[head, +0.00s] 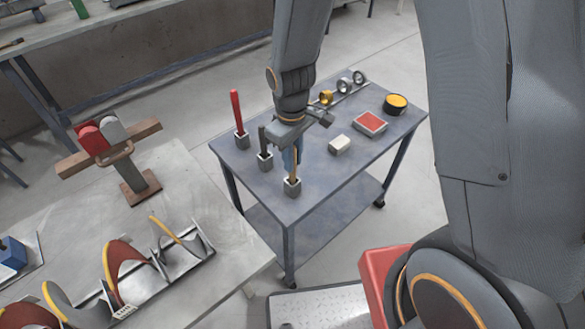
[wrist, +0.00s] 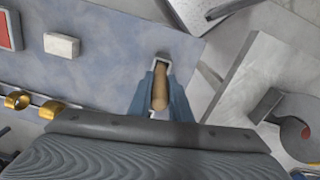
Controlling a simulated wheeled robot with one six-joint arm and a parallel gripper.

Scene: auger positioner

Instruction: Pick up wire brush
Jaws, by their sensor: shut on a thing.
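The wire brush stands upright in a small square metal holder (head: 292,188) near the front corner of the blue-grey cart top. Its tan wooden handle (head: 295,174) shows below my gripper (head: 290,160). In the wrist view, the handle (wrist: 159,90) lies between the two blue fingers of my gripper (wrist: 160,100), which are shut on it. The holder rim (wrist: 161,61) shows just beyond the handle. The brush's lower end is hidden in the holder, so I cannot see any bristles.
A red-handled tool (head: 236,107) and a dark-handled tool (head: 263,138) stand in holders to the left. A white block (head: 339,145), a red pad (head: 370,122), a yellow-topped tin (head: 396,102) and several rings (head: 343,86) are also on the cart. A workbench (head: 215,265) stands left.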

